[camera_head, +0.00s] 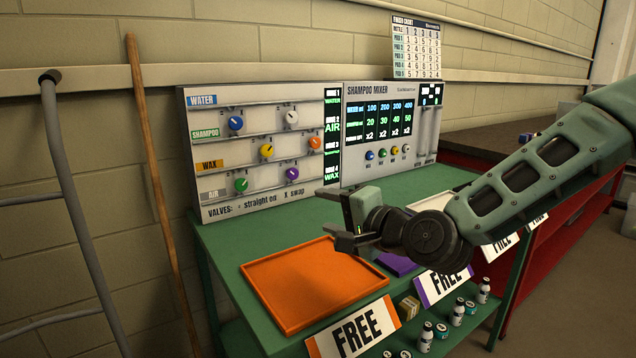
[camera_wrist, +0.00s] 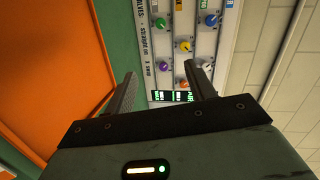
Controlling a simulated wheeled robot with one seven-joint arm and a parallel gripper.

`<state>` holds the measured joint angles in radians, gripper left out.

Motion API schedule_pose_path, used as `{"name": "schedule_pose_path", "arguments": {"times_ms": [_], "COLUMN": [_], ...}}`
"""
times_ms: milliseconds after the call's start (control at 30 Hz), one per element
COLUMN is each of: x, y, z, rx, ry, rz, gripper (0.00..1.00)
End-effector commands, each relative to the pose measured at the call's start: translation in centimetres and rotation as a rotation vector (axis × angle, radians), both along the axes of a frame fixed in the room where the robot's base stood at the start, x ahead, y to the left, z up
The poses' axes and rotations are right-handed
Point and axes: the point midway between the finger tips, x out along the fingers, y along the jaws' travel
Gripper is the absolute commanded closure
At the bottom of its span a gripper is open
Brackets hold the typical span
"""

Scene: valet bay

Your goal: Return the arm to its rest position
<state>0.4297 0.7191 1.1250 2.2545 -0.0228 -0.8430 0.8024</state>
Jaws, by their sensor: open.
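My gripper (camera_head: 338,218) is open and empty, held above the green table (camera_head: 226,244) over the right side of the orange tray (camera_head: 290,283). My arm reaches in from the right edge of the head view. In the wrist view the two fingers of my gripper (camera_wrist: 165,85) stand apart with nothing between them. Beyond the fingertips is the valve panel (camera_head: 248,148) with its coloured knobs; it also shows in the wrist view (camera_wrist: 172,8). My arm hides part of the trays behind it.
A shampoo mixer panel (camera_head: 378,98) stands at the table's back. A purple tray (camera_head: 397,265) lies below my arm. FREE signs (camera_head: 352,328) line the front edge, with small bottles (camera_head: 457,312) on a lower shelf. A wooden pole (camera_head: 158,180) leans on the wall. A red bench (camera_head: 560,213) is at right.

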Motion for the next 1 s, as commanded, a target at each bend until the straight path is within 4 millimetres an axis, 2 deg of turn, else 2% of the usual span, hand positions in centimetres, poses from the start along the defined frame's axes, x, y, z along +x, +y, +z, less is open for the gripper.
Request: {"name": "schedule_pose_path", "arguments": {"times_ms": [267,433,533,633,800,1000], "x": [-5.8,-11.5,-15.8,-20.0,-25.5,-30.7], "y": [2.6,2.3,0.5,-2.3,-6.7,-10.8], "z": [-4.7,-8.3,-9.9,-10.7,-10.2,-8.7], "rx": [-0.341,-0.657,-0.892,-1.101,-1.314,-1.439], "ry": [0.026,0.045,0.061,0.089,0.139,0.195], "rz": [0.21,0.403,0.553,0.701,0.897,1.086], "gripper": [0.45,0.45,0.45,0.45,0.45,0.45]}}
